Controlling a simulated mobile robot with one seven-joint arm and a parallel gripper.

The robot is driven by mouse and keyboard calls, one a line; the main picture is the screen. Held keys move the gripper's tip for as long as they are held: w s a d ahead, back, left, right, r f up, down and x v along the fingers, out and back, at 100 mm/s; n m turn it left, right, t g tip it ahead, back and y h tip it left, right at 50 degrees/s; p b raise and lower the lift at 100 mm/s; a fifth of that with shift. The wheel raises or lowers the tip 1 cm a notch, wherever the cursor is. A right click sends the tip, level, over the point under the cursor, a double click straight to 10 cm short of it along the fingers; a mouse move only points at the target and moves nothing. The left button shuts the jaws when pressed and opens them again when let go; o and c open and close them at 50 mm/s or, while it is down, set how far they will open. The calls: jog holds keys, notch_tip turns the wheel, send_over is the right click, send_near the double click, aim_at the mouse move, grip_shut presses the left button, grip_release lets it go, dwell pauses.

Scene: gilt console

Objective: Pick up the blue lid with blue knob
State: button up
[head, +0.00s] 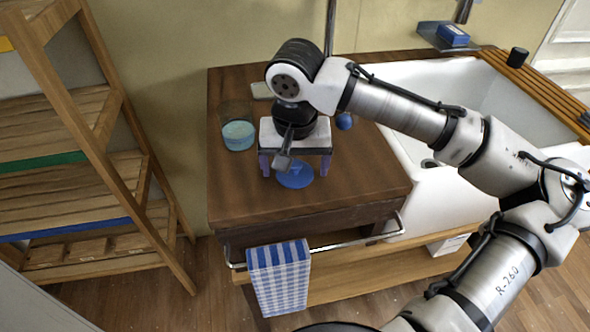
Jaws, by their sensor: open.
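I cannot tell the exact height of the fingertips above the lid.
A glass with blue contents (238,135) stands to the left, and a blue ball (344,121) to the right. A white sink (440,190) adjoins the counter. The counter's front (290,208) is clear.

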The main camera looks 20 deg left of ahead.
jog(key=c, duration=1.1)
jog(key=shift+o, duration=0.2)
jog(key=shift+r, duration=0.1)
